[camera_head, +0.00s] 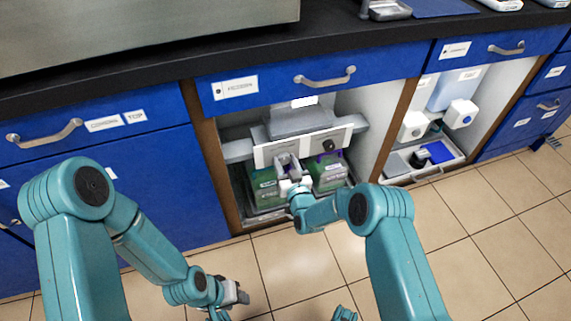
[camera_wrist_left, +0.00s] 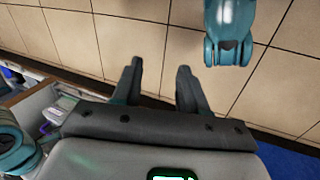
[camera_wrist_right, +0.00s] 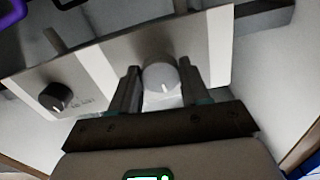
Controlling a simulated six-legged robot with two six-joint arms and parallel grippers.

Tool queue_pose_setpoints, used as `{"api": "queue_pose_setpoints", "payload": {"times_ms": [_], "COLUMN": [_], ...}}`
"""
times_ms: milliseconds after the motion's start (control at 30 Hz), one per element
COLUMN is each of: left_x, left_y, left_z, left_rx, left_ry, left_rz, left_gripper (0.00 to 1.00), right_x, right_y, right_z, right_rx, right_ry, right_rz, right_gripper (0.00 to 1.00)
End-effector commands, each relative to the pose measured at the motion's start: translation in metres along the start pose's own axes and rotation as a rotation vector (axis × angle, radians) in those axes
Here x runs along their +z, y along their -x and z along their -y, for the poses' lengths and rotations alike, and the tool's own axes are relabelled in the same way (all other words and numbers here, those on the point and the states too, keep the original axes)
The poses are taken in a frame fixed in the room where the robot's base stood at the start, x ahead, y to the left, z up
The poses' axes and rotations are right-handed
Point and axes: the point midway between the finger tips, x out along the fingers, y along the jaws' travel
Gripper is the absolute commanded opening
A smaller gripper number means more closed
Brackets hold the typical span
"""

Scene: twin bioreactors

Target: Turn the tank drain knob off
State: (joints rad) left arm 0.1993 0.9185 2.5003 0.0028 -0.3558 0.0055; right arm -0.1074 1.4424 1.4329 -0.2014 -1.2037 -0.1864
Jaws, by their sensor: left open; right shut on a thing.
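A pale panel (camera_head: 300,148) with two knobs is inside the open middle cabinet. In the right wrist view a light grey knob (camera_wrist_right: 161,74) with a white pointer mark stands between the fingers of my right gripper (camera_wrist_right: 160,86), which is shut on it. A black knob (camera_wrist_right: 55,97) sits to its left; it shows in the head view (camera_head: 328,144). The panel lettering is too small to read, so I cannot tell which is the tank drain knob. In the head view my right gripper (camera_head: 287,168) hides the grey knob. My left gripper (camera_wrist_left: 160,68) is open and empty above the floor.
Green-tinted containers (camera_head: 264,189) stand under the panel. A blue drawer (camera_head: 325,78) and dark counter edge overhang the cabinet. Another open cabinet to the right holds white-capped vessels (camera_head: 461,113). The tiled floor (camera_head: 480,235) is clear at the right.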

Motion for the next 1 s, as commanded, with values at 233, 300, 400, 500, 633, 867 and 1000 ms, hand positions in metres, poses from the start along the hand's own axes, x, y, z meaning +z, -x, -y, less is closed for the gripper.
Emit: {"api": "queue_pose_setpoints", "payload": {"times_ms": [233, 300, 400, 500, 633, 867, 1000], "left_x": [-0.003, -0.006, -0.009, -0.012, -0.016, -0.02, -0.021], "left_y": [-0.011, -0.015, -0.019, -0.023, -0.027, -0.032, -0.033], "left_z": [0.006, 0.007, 0.008, 0.009, 0.011, 0.012, 0.013], "left_rx": [-0.001, 0.0, 0.0, 0.001, 0.001, 0.002, 0.002], "left_ry": [0.006, 0.004, 0.001, -0.001, -0.004, -0.007, -0.008], "left_rz": [-0.008, -0.017, -0.028, -0.039, -0.05, -0.064, -0.069], "left_gripper": [0.43, 0.43, 0.43, 0.43, 0.43, 0.43, 0.43], "right_x": [0.003, 0.003, 0.003, 0.003, 0.002, 0.001, 0.001], "right_y": [0.0, 0.0, 0.0, 0.0, 0.0, 0.0, 0.0], "right_z": [-0.001, -0.001, -0.001, -0.001, -0.001, -0.001, -0.001], "right_rx": [-0.001, -0.001, 0.0, 0.0, 0.0, 0.0, 0.0], "right_ry": [0.193, 0.255, 0.341, 0.421, 0.513, 0.631, 0.673], "right_rz": [0.001, 0.001, 0.0, 0.001, 0.002, 0.002, 0.002], "right_gripper": [0.15, 0.15, 0.15, 0.15, 0.15, 0.15, 0.15]}}
